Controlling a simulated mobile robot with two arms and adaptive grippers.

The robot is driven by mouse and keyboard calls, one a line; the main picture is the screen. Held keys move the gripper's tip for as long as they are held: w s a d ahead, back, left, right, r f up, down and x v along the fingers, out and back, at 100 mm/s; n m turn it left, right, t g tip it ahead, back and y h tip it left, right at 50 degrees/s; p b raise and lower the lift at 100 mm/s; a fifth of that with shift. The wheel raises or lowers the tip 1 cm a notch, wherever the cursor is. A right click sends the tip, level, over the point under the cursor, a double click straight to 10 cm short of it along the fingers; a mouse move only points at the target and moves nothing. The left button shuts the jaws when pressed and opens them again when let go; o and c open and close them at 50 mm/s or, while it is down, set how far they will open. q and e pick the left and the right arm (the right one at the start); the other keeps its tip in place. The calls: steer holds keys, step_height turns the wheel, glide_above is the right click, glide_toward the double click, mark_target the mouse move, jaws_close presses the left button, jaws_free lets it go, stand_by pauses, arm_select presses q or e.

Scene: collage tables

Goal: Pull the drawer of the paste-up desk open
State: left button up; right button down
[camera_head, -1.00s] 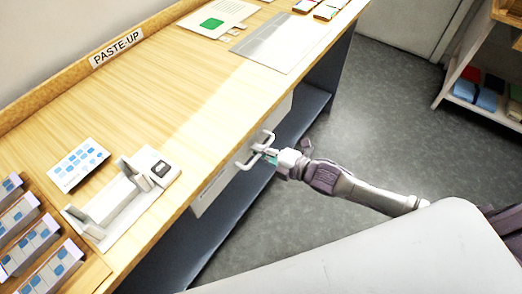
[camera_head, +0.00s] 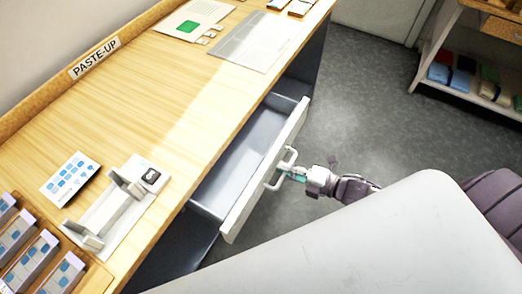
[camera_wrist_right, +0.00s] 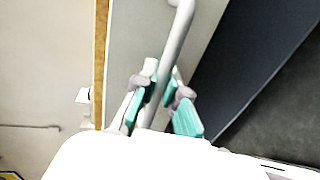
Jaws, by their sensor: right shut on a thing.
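The paste-up desk (camera_head: 150,75) has a wooden top, and its drawer (camera_head: 240,200) is pulled out, with its empty grey inside in view. A pale bar handle (camera_head: 270,184) stands out from the drawer front. My right gripper (camera_head: 288,174) is shut on the handle. In the right wrist view my right gripper (camera_wrist_right: 158,98) has its teal-padded fingers on either side of the handle bar (camera_wrist_right: 176,38). My left gripper is not in either view.
On the desk top lie a white bracket-like stand (camera_head: 112,205), a card with blue marks (camera_head: 70,178) and a grey sheet (camera_head: 250,42). A shelf unit (camera_head: 470,90) with coloured items stands at the right. Grey floor (camera_head: 360,100) is clear between.

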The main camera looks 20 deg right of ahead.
steer(key=f+p+v, duration=0.3)
steer(key=v, duration=1.2)
steer(key=shift+s+d+f, duration=0.15)
steer(key=shift+s+d, duration=0.05)
steer(key=shift+s, duration=0.05)
steer(key=c, duration=1.2)
jaws_free()
steer(key=v, duration=1.2)
steer(key=shift+f, duration=0.1)
